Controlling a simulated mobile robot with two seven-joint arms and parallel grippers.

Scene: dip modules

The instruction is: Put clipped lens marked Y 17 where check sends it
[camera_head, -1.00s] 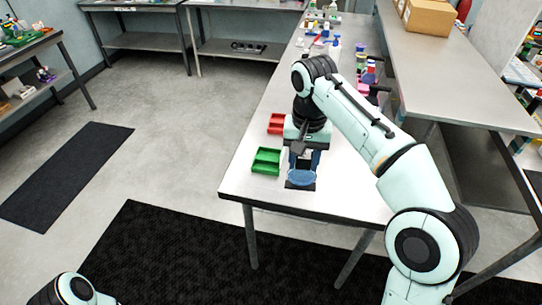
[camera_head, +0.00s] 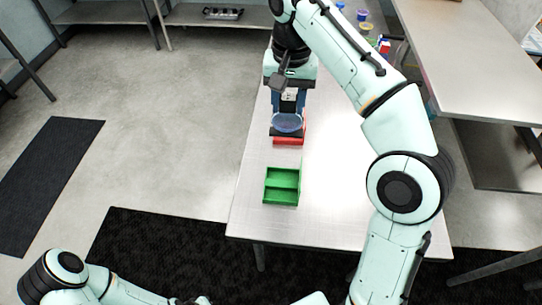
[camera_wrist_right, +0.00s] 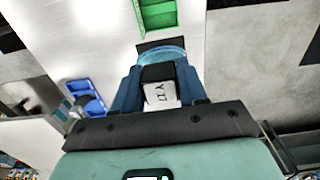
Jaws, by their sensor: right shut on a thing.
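My right gripper (camera_head: 288,103) is shut on the clipped lens (camera_head: 287,122), a round, clear blue disc with a dark flat piece at it. In the right wrist view the lens (camera_wrist_right: 163,56) shows beyond the fingers, and a white label reading Y 17 (camera_wrist_right: 160,93) sits between them. The lens is in front of the red tray (camera_head: 289,141) in the head view and hides part of it; I cannot tell its height above it. The green tray (camera_head: 282,204) stands nearer, with a divider and no contents seen. My left gripper is out of view.
A blue tray (camera_wrist_right: 85,87) shows in the right wrist view with a dark thing at it. Several small coloured items (camera_head: 370,28) stand at the table's far right. A raised grey shelf (camera_head: 470,60) runs along the right. The table (camera_head: 340,190) is clear near the green tray.

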